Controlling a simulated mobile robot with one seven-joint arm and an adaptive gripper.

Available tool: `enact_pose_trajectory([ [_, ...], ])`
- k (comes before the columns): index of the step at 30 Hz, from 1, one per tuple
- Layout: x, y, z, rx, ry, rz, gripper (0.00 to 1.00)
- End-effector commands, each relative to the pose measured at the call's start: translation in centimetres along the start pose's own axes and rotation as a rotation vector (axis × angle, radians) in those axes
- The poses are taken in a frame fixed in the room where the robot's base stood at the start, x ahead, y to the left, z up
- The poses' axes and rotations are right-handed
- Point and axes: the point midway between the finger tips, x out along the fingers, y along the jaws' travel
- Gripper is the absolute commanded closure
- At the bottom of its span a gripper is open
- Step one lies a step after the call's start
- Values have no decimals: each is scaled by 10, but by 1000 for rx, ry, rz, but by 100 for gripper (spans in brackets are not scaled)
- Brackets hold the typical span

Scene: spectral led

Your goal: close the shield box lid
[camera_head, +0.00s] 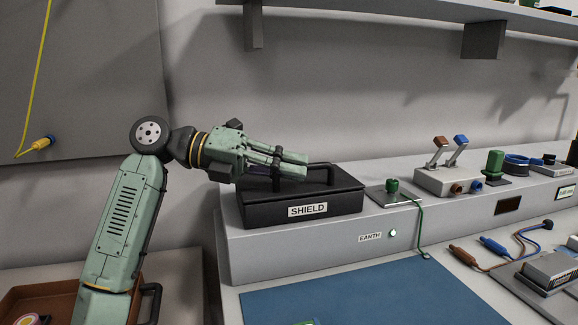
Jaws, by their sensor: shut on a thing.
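The black shield box (309,211) stands on the left end of the raised grey bench ledge, with a white SHIELD label on its front. Its dark lid (345,182) lies flat over the top of the box, with a black bar handle on it. My gripper (290,165) reaches in from the left over the lid, its green fingers at the handle. It is shut on the lid handle (322,166). The fingers hide the left part of the handle and some of the lid. I cannot tell whether the lid is fully seated.
A green-knobbed terminal (392,186) with a green wire stands right of the box. A grey unit with brown and blue levers (448,176) is further right. A blue mat (370,295) lies below the ledge. A shelf (420,12) hangs above.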

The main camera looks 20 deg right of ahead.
Motion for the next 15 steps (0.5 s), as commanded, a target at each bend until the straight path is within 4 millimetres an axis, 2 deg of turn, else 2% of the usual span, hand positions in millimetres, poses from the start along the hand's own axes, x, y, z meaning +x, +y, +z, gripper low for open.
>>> enact_pose_trajectory([
  [5, -1, -1, -2, 10, 1, 4, 100],
  [6, -1, -1, -2, 9, 1, 4, 88],
  [15, -1, 0, -1, 8, 1, 4, 69],
])
